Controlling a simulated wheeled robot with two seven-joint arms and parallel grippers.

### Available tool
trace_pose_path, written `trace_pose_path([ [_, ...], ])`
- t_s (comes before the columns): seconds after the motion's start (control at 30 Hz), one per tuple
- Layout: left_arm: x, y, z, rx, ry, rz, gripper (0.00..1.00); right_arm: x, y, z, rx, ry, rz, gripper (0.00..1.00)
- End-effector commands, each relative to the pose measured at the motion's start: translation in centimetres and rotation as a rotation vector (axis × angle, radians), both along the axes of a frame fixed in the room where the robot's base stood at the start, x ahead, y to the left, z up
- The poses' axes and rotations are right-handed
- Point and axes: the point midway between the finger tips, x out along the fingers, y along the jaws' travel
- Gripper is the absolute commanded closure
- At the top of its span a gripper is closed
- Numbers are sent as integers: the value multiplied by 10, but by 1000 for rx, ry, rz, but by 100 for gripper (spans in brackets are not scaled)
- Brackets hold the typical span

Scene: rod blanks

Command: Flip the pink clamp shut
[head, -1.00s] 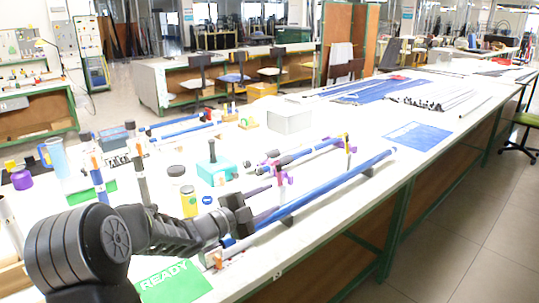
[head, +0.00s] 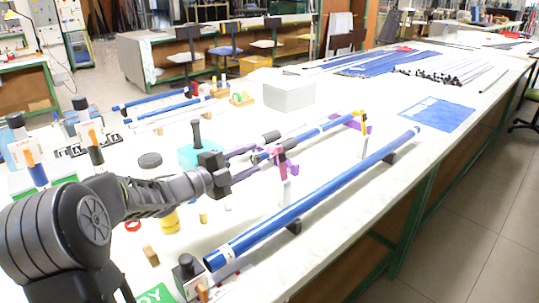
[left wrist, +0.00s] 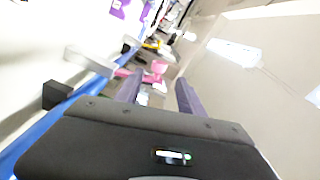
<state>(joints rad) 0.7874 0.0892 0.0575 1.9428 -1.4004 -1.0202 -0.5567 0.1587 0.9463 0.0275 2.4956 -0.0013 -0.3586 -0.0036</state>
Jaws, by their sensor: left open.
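The pink clamp (head: 283,158) sits on a stand around the blue rod, in the middle of the head view. In the left wrist view the pink clamp (left wrist: 158,67) shows beyond the fingertips; I cannot tell clearly how its flap stands. My left gripper (head: 264,151) is open, its two dark purple fingers pointing right toward the clamp. In the left wrist view the open gripper (left wrist: 158,85) has nothing between its fingers. Whether a fingertip touches the clamp is unclear. My right gripper is not in view.
A long blue tube (head: 315,200) lies on supports in front of the clamp. A purple clamp (head: 365,126) stands farther right. A blue mat (head: 436,113) lies on the white bench at right.

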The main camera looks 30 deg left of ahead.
Motion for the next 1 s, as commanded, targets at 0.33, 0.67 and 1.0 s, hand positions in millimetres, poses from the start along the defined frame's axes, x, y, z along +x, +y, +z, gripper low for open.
trace_pose_path([
  [0.33,0,0,-4,0,0,0,54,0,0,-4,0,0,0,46],
  [0.67,19,-6,-4,0,-1,-3,54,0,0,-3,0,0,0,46],
  [1.0,67,-21,-4,-1,0,-2,54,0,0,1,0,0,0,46],
])
